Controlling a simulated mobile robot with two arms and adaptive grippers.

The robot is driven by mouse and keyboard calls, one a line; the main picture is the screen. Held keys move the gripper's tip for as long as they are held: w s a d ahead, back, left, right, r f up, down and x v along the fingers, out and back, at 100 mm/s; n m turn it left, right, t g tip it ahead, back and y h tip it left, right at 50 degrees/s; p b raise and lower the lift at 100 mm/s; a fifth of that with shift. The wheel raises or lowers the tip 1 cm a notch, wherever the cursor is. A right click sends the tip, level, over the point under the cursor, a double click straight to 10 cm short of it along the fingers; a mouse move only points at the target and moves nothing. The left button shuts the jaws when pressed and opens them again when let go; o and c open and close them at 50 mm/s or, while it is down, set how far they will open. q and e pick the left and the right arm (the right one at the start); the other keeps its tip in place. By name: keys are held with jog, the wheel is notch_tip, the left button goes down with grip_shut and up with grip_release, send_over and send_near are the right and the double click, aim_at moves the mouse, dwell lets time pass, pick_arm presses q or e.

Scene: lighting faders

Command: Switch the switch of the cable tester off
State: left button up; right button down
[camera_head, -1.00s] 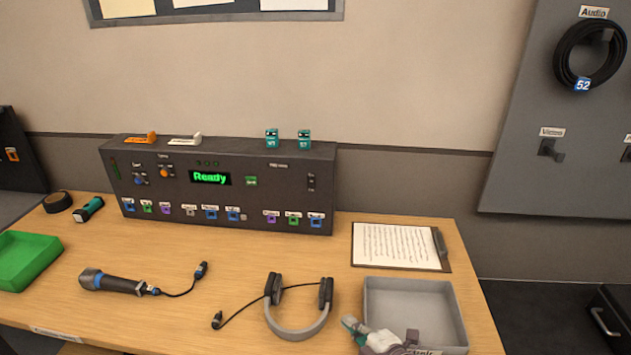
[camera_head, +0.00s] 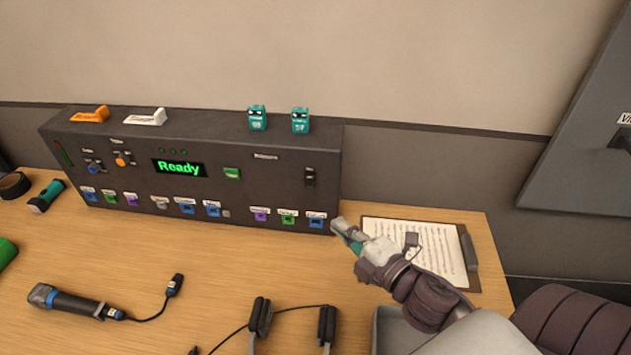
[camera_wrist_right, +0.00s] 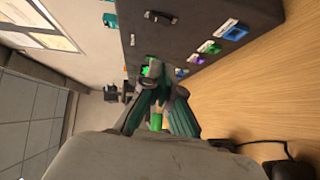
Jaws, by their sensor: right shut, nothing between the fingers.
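The cable tester (camera_head: 240,160) is a long dark box at the back of the table with a green "Ready" display. A small dark rocker switch (camera_head: 310,178) sits near the right end of its front face. In the right wrist view the tester (camera_wrist_right: 205,25) runs along the top, and a dark switch (camera_wrist_right: 160,18) shows on its face. My right gripper (camera_head: 338,226) is shut and empty, just in front of the tester's lower right corner, below the switch. Its closed fingers show in the wrist view (camera_wrist_right: 155,75). No contact with the tester can be made out. My left gripper is not in view.
A clipboard (camera_head: 420,240) lies partly behind my right arm. A grey tray (camera_head: 392,330) stands at the front right. Headphones (camera_head: 262,318) and a microphone (camera_head: 70,302) lie in front. Two teal blocks (camera_head: 257,118) stand on the tester. Colored ports line its lower front.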

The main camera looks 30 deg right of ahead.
jog(key=p, duration=0.2)
send_near(307, 183)
jog(key=a, duration=0.3)
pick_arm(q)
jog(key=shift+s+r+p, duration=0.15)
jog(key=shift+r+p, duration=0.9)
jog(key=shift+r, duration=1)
pick_arm(e)
jog(key=shift+w+d+f, duration=0.1)
jog(key=shift+w+d, duration=0.2)
jog(key=shift+w, duration=0.75)
jog(key=shift+w+d+f, duration=0.15)
jog(key=shift+w+d, duration=0.1)
jog(key=shift+w, duration=0.8)
jog(key=shift+w+d+f, duration=0.1)
jog(key=shift+w+d, duration=0.2)
jog(key=shift+w, duration=0.8)
jog(key=b, duration=0.1)
jog(key=f+b, duration=0.1)
jog(key=b, duration=0.1)
jog(key=shift+w+d+n+t, duration=0.2)
jog(key=shift+n+t, duration=0.1)
jog(key=shift+r, duration=0.5)
pick_arm(q)
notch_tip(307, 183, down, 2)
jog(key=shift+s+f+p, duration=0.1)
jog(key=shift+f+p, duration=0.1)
jog(key=shift+p, duration=0.1)
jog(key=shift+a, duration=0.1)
